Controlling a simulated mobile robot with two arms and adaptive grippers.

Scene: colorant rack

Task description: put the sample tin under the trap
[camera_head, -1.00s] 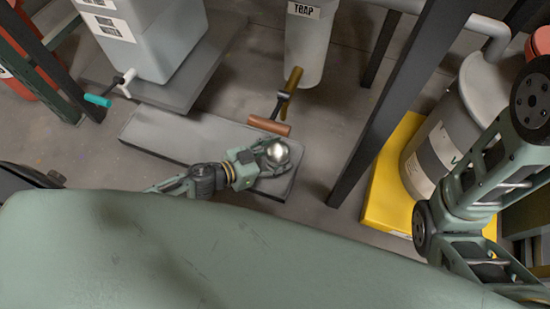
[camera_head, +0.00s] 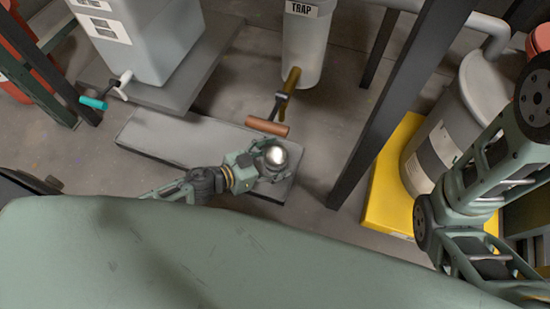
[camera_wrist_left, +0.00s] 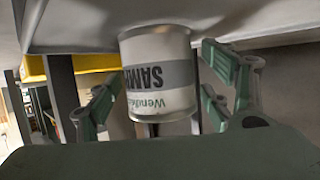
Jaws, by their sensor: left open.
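The sample tin (camera_head: 276,156) is a small shiny metal can near the right end of a grey slab, a little below the trap's brown-handled tap in the head view. In the left wrist view the tin (camera_wrist_left: 158,75) shows a white and grey label with upside-down lettering. My left gripper (camera_head: 266,165) is at the tin, with one open finger on each side and visible gaps. The trap (camera_head: 304,45) is a grey cylinder labelled TRAP at top centre; its tap (camera_head: 267,126) sticks out over the slab's far edge. My right gripper is out of view.
The grey slab (camera_head: 165,135) is bare to the left of the tin. A dark post (camera_head: 375,130) stands to the right. Beyond it are a yellow platform (camera_head: 385,200) and a grey drum (camera_head: 440,145). A grey container (camera_head: 150,40) with a teal-handled tap stands at upper left.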

